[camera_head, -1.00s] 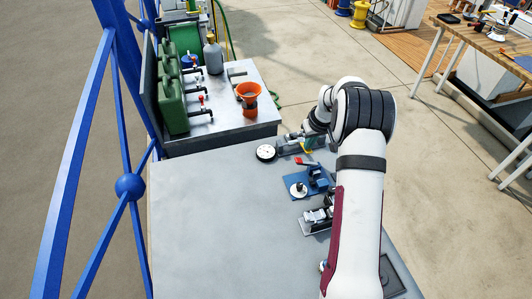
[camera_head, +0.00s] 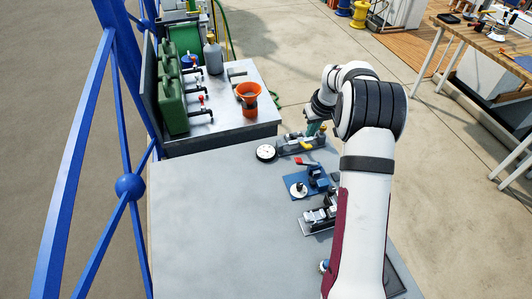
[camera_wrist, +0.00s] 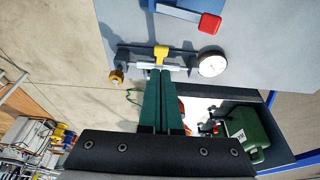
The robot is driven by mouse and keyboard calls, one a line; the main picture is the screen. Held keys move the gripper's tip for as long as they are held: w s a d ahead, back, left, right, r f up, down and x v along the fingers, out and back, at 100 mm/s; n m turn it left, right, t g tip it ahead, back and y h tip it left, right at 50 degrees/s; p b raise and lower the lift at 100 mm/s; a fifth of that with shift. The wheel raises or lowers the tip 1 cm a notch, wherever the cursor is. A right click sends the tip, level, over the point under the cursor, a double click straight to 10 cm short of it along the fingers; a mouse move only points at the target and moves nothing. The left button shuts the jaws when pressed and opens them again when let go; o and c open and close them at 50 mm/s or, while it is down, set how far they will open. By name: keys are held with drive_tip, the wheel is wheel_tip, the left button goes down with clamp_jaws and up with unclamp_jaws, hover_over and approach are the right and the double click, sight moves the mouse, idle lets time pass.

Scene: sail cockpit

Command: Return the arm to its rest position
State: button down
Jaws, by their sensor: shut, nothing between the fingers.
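My gripper (camera_wrist: 162,75) is shut and empty, its two green fingers side by side in the wrist view. In the head view my gripper (camera_head: 312,131) is small and partly hidden behind my wrist, at the far right of the grey table (camera_head: 215,220). In the wrist view the fingertips appear close to a bracket with a yellow clamp (camera_wrist: 161,55) and a metal rod; I cannot tell whether they touch. That fixture (camera_head: 300,144) also shows in the head view, beside a white dial gauge (camera_head: 266,152).
A blue fixture with a red-tipped lever (camera_head: 316,178) and a dark clamp fixture (camera_head: 318,218) stand along the table's right side. A blue post frame (camera_head: 130,187) rises at left. A rear bench holds green cans (camera_head: 171,95) and an orange funnel (camera_head: 248,95). The table's left half is clear.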

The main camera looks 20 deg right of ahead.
sight(309, 146)
idle(0.3)
wheel_tip(309, 146, up, 4)
wheel_tip(309, 146, down, 6)
drive_tip(key=shift+f, duration=0.15)
idle(2.1)
drive_tip(key=shift+f, duration=2.15)
drive_tip(key=shift+r, duration=3.3)
